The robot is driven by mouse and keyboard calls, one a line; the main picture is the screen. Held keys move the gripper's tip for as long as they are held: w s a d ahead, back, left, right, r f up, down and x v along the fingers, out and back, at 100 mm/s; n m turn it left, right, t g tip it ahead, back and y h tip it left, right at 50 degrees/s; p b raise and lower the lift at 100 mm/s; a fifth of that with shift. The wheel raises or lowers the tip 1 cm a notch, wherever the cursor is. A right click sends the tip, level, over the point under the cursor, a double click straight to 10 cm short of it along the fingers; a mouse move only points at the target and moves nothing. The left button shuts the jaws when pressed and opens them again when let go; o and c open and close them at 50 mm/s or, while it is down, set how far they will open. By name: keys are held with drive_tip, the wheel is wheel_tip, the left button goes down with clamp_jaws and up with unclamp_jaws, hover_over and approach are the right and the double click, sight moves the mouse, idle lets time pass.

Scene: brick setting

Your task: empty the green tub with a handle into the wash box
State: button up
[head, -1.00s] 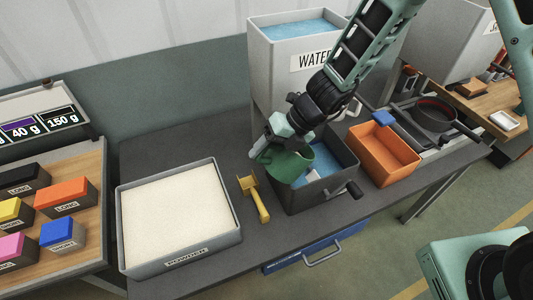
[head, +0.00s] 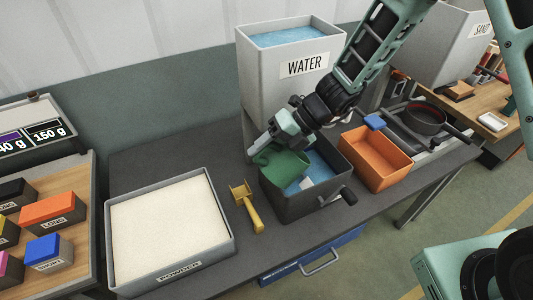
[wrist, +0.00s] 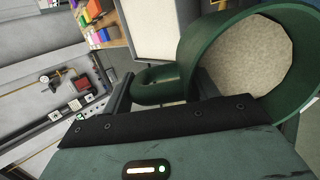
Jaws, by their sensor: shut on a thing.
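The green tub (head: 283,164) hangs over the back left part of a dark grey box holding blue water, which I take as the wash box (head: 287,208). My gripper (head: 262,155) is shut on the tub's handle. In the wrist view the handle loop (wrist: 160,85) sits at the jaws, and the tub's round mouth (wrist: 192,55) faces the camera. A pale speckled surface shows inside the tub; I cannot tell whether it is the contents or the bottom. A small pale thing (head: 307,183) shows in the box beside the tub.
A yellow scoop (head: 247,207) lies left of the box, beside the powder tray (head: 229,245). An orange bin (head: 375,170) stands close on the right. The water tank (head: 262,85) stands behind. A black handle (head: 345,195) juts from the box's front right.

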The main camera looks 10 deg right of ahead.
sight(283, 144)
drive_tip(key=shift+w+d+y+b, duration=0.15)
drive_tip(key=shift+d+y+b, duration=0.35)
drive_tip(key=shift+y+b, duration=0.45)
drive_tip(key=shift+w+d+r+g+y+b, duration=0.3)
drive_tip(key=shift+d+r+y+b, duration=0.4)
drive_tip(key=shift+b, duration=0.25)
drive_tip(key=shift+w+d+r+g+y+b, duration=0.15)
drive_tip(key=shift+d+r+g+y+b, duration=0.15)
drive_tip(key=shift+d+r+y+b, duration=0.55)
drive_tip(key=shift+w+d+r+m+y+p, duration=0.15)
drive_tip(key=shift+w+d+r+y+p, duration=0.1)
drive_tip(key=shift+d+r+p, duration=0.35)
drive_tip(key=shift+w+d+r+m+y+p, duration=0.15)
drive_tip(key=shift+d+r+y+p, duration=0.1)
drive_tip(key=shift+r+p, duration=0.5)
drive_tip(key=shift+d+r+p, duration=0.2)
drive_tip(key=shift+p, duration=0.1)
drive_tip(key=w+d+r+g+y+p, duration=0.1)
drive_tip(key=d+r+y+p, duration=0.3)
drive_tip(key=d+r+p, duration=0.1)
drive_tip(key=shift+w+m+y, duration=0.35)
drive_tip(key=shift+m+y, duration=0.05)
idle(1.1)
drive_tip(key=shift+d+r, duration=0.3)
drive_tip(key=shift+r, duration=0.05)
